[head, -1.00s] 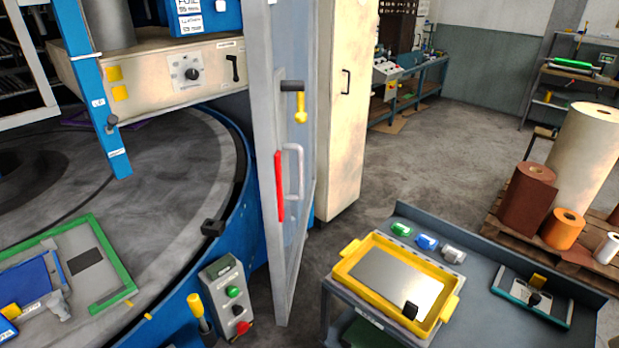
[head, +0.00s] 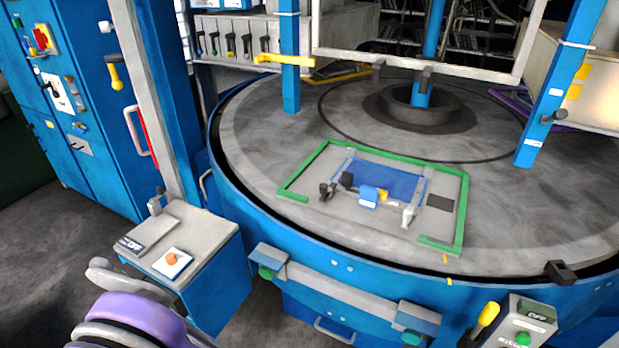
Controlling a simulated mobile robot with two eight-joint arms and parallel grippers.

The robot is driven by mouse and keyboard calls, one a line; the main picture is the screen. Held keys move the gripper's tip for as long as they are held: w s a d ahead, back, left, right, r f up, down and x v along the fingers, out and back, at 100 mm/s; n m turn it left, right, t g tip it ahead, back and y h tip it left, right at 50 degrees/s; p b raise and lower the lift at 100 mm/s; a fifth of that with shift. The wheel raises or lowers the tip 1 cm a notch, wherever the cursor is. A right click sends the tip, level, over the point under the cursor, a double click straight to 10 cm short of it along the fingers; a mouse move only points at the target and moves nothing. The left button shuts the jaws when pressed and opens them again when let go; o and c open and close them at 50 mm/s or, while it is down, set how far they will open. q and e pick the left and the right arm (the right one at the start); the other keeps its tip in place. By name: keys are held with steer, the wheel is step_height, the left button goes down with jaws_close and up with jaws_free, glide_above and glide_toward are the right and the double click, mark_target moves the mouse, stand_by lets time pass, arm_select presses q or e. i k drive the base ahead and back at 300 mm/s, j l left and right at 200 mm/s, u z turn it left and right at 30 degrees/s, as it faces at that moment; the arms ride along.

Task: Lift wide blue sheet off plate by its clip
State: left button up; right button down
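The wide blue sheet (head: 398,184) lies flat on a grey plate (head: 312,179) on the round turntable. I cannot tell for sure which of these is the clip. Neither of my grippers shows. A purple and grey part of my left arm enters at the lower left, well short of the plate.
The round turntable (head: 270,150) has a raised blue rim. Blue posts (head: 543,115) and a pale frame stand above its far side. A grey-topped blue cabinet (head: 205,240) stands at the near left. A control box (head: 522,325) is at the lower right.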

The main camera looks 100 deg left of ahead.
mark_target(400, 186)
steer(key=u, duration=2.8)
